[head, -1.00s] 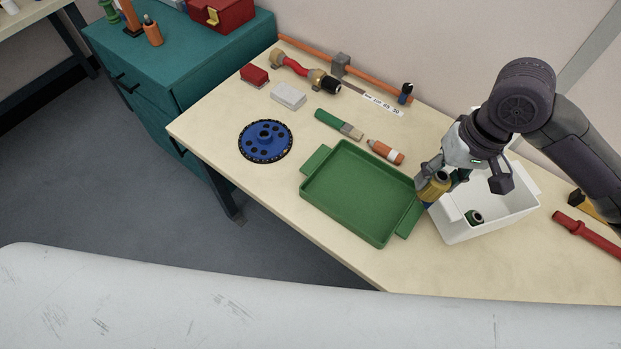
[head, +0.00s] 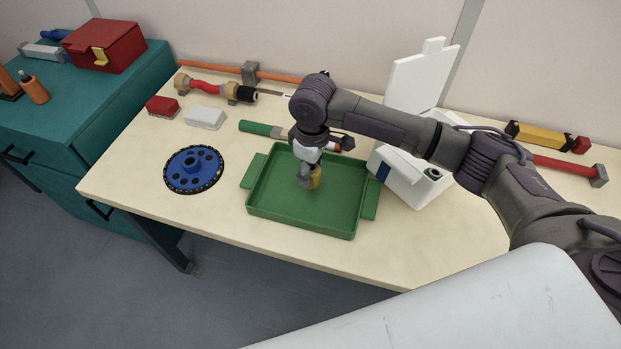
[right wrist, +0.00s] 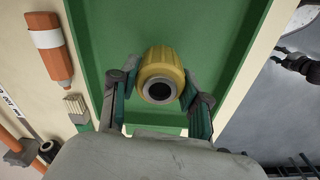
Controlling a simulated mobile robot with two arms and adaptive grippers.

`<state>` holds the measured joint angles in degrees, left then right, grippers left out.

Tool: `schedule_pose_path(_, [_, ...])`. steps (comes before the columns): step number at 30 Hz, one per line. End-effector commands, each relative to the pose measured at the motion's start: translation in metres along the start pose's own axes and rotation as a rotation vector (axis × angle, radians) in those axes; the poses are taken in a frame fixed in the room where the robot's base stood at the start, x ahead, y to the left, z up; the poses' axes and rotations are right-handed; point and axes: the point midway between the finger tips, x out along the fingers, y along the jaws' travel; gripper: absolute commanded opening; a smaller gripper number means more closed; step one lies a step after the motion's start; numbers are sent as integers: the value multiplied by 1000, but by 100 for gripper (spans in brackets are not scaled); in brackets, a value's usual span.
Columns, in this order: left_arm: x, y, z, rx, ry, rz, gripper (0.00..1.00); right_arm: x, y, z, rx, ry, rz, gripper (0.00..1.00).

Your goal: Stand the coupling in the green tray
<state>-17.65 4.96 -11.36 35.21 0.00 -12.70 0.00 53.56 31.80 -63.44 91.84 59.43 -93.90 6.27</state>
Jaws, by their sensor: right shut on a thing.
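The coupling (head: 316,178) is a yellow ring-shaped piece with a dark bore. The green tray (head: 262,205) lies on the bench, with a handle at each end. My right gripper (head: 308,172) is over the middle of the tray and shut on the coupling. In the right wrist view the coupling (right wrist: 161,77) sits between the two fingers, its bore facing the camera, with the green tray floor (right wrist: 110,35) behind it. I cannot tell whether its lower end touches the tray floor. My left gripper is not in view.
A blue disc (head: 193,168) lies to the left. Red (head: 162,106) and white (head: 205,117) blocks sit farther back. The bench's front strip is clear.

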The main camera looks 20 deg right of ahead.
Motion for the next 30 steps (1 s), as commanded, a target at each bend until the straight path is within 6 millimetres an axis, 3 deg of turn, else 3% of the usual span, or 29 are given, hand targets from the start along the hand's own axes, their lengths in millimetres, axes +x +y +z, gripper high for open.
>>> schedule_pose_path(3, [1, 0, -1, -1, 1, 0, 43, 21, -1, 1, 1, -3, -2, 11])
schedule_pose_path(6, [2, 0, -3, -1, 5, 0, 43, 29, -1, 1, 0, -1, -1, 11])
schedule_pose_path(17, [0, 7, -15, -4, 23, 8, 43, 32, -1, 1, 0, 0, -1, 11])
schedule_pose_path(18, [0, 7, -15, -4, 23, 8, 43, 34, -1, 1, 0, 0, -1, 48])
schedule_pose_path(22, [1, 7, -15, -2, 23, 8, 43, 33, -1, 1, 0, 0, -1, 70])
schedule_pose_path(30, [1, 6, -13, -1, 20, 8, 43, 33, 0, 1, 0, 0, -1, 71])
